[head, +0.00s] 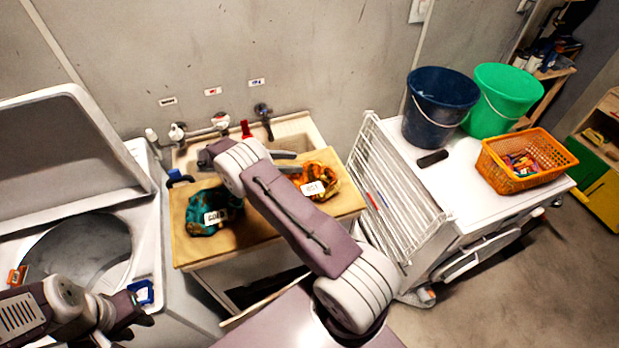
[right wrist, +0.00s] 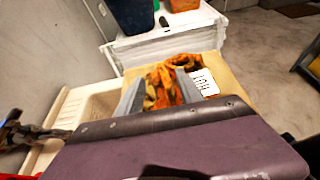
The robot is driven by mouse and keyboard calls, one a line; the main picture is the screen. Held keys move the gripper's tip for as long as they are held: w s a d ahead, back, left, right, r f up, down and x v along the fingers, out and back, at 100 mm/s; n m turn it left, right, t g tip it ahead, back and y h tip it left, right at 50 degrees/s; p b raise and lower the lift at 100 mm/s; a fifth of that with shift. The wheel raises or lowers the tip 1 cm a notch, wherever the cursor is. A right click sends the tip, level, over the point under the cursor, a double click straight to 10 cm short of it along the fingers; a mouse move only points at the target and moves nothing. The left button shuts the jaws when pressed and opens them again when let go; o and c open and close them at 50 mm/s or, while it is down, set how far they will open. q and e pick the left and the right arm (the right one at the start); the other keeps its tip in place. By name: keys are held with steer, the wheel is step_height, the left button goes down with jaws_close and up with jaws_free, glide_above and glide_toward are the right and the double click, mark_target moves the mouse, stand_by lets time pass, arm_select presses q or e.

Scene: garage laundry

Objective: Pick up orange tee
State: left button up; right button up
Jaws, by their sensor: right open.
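The orange tee (head: 325,172) lies crumpled on the right part of a wooden board (head: 264,228) over the sink, with a white label marked HOT on it. My right gripper (head: 290,162) is open, just left of the tee. In the right wrist view, the orange tee (right wrist: 163,80) shows between and beyond the two spread grey fingers (right wrist: 158,96); I cannot tell whether they touch it. My left gripper (head: 136,314) is at the lower left by the washer; its jaw state is unclear.
A teal cloth (head: 196,217) with a COLD label lies left on the board. Taps (head: 221,122) stand behind the sink. A white drying rack (head: 395,190) stands to the right, beside a white top with a blue bucket (head: 437,108), green bucket (head: 503,98) and orange basket (head: 527,160).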

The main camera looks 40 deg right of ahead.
mark_target(305, 164)
steer(key=shift+s+d+f+p, duration=0.1)
steer(key=shift+s+d+p, duration=0.6)
steer(key=shift+d+p, duration=0.4)
steer(key=shift+f+p+x, duration=0.25)
steer(key=shift+p+x, duration=0.1)
steer(key=shift+x, duration=0.85)
steer(key=shift+d+f, duration=0.1)
steer(key=shift+f, duration=0.05)
steer(key=shift+c, duration=0.3)
steer(key=c, duration=0.5)
jaws_close()
